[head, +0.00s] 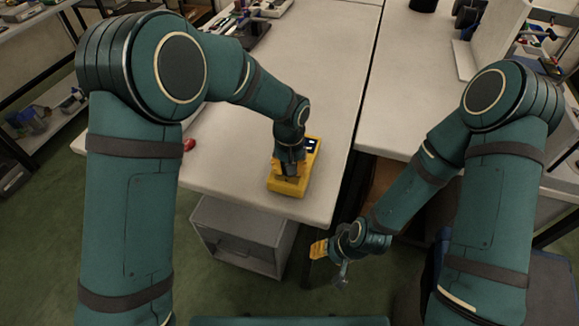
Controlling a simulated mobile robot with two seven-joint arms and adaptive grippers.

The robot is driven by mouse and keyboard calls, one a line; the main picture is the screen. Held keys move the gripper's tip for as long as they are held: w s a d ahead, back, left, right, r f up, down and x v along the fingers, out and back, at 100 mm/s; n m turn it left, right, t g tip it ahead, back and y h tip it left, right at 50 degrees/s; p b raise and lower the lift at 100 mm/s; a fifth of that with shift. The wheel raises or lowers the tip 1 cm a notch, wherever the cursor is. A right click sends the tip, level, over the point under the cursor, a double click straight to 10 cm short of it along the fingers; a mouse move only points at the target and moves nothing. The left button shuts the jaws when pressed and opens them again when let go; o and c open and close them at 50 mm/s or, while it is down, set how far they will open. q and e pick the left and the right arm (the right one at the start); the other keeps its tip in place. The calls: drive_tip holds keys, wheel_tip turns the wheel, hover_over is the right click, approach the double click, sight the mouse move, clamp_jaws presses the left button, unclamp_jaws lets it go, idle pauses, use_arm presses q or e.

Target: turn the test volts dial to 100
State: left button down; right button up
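A yellow tester (313,160) lies on the left white table near its front right corner. A small dark panel with a bluish light patch shows at its far end. My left gripper (287,180) points down over the near part of the tester and covers it. Its fingers are too small and dark to show whether they are open or touch the tester. The test volts dial and its marks cannot be made out. My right gripper (342,275) hangs low in front of the table edge, away from the tester. A small yellow-orange piece (319,249) shows beside its wrist.
The left table (240,150) is mostly clear around the tester. A small red object (189,145) lies near its left edge. A grey cabinet (240,235) stands below. A dark gap separates the right table (410,85). Tools and parts lie at the back.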

use_arm(q)
drive_tip(key=c, duration=0.7)
unclamp_jaws()
drive_tip(key=shift+s+f, duration=0.1)
drive_tip(key=shift+r, duration=0.6)
wheel_tip(320, 180, up, 11)
drive_tip(key=shift+f, duration=0.1)
